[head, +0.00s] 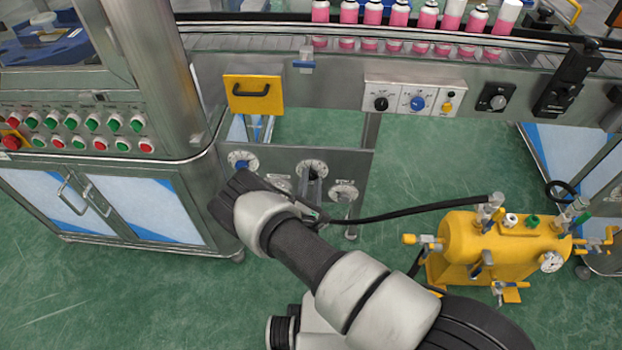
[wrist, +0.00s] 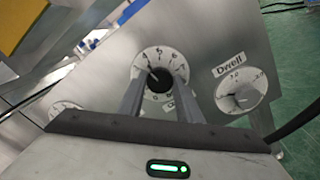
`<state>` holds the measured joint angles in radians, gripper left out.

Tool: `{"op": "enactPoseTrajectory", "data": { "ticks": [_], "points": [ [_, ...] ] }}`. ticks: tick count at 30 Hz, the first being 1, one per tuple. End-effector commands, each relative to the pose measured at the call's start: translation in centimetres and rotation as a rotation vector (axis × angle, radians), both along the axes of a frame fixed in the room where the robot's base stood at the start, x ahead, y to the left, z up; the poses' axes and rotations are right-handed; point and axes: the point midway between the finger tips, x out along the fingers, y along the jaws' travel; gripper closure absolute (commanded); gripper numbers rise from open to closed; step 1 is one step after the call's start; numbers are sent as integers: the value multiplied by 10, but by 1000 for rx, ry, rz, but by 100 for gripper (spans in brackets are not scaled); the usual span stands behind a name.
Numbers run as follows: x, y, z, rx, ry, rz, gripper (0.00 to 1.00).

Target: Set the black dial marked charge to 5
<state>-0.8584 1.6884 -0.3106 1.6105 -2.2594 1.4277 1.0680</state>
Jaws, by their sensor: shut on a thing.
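The black dial (wrist: 159,82) sits on a white round numbered scale (wrist: 160,60) in the wrist view. Its light pointer line points up and to the left; the exact number it meets is too small to read surely. My gripper (wrist: 158,88) is shut on the dial, one finger on each side. The fingers hide the lower scale and most of the label below it.
A dial labelled Dwell (wrist: 241,95) is close on the right; a blue dial (head: 241,163) is on the left. A yellow panel with a handle (head: 253,92) hangs above. A black hose (head: 420,209) runs from near my wrist to a yellow tank (head: 500,245).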

Motion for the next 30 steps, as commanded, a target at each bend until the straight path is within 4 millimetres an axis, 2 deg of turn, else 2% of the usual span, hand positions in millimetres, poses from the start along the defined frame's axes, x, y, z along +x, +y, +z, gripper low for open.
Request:
{"op": "enactPoseTrajectory", "data": {
  "ticks": [18, 30],
  "points": [
    [-1, 0, -1, 542, -16, 0, 90],
    [-1, 0, -2, 713, -21, -1, 90]
  ]
}}
